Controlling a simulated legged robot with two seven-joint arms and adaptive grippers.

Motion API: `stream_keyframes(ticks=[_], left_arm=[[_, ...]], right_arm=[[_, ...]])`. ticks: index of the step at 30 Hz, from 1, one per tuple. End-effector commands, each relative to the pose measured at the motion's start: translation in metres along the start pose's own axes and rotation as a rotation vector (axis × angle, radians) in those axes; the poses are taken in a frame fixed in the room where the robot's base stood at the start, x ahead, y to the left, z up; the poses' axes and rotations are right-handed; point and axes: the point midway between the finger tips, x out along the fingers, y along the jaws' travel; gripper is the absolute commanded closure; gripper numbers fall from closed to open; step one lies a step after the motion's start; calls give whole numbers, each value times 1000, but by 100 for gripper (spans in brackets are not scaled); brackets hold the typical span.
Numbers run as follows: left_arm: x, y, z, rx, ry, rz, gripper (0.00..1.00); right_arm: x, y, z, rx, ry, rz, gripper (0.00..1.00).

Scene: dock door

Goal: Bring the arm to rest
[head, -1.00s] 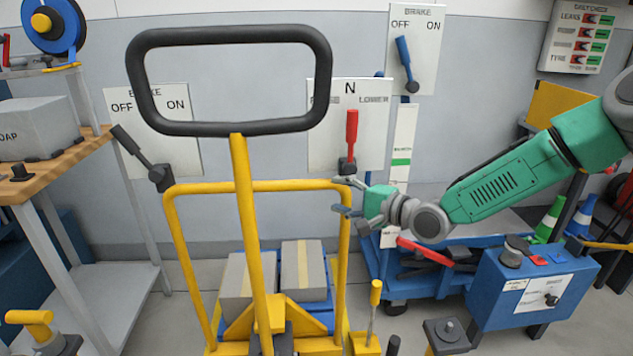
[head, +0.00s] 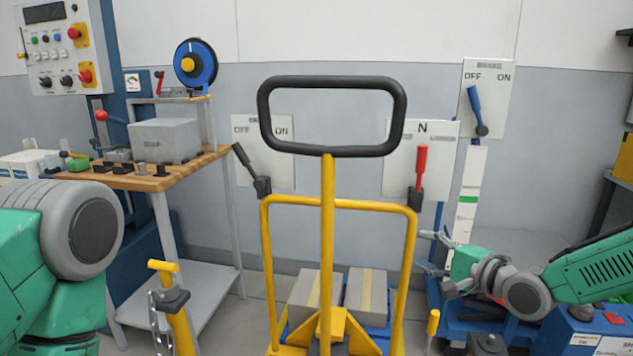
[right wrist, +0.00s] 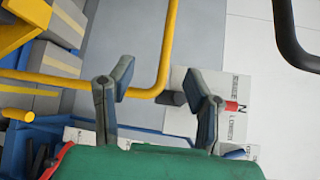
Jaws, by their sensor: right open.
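My right gripper (head: 428,252) is open and empty in the head view. It is just right of the yellow cart frame (head: 408,260) and below the red lever (head: 421,165), clear of it. In the right wrist view its two fingers (right wrist: 158,95) are spread apart with nothing between them. The red lever stands upright under the letter N on its white panel (head: 442,160); its red end (right wrist: 231,106) shows behind a finger in the right wrist view. My left arm's green and grey links fill the head view's lower left; its gripper is out of view.
The cart's black handle (head: 332,150) rises in the middle, with grey boxes (head: 366,291) low behind. A workbench (head: 150,182) stands left. A black lever (head: 245,160) and a blue lever (head: 475,105) are on wall panels. A blue unit (head: 560,335) is at lower right.

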Motion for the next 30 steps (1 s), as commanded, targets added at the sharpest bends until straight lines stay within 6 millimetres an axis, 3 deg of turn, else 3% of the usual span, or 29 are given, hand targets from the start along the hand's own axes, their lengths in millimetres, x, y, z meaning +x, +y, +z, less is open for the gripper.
stream_keyframes(ticks=[11,17,20,23,27,30], left_arm=[[-10,0,-1,0,1,0,60],[-18,0,-1,0,0,0,60],[-23,0,-1,0,0,0,60],[-31,0,-2,0,0,0,60],[-44,0,-2,0,0,0,60],[-52,0,-3,0,0,0,60]], right_arm=[[-11,67,42,-103,-22,173,56],[-33,124,74,-206,-53,330,56],[-55,160,94,-278,-81,438,56],[-93,204,118,-383,-132,591,56],[-176,263,149,-584,-253,855,56],[-242,288,162,-728,-359,1032,56]])
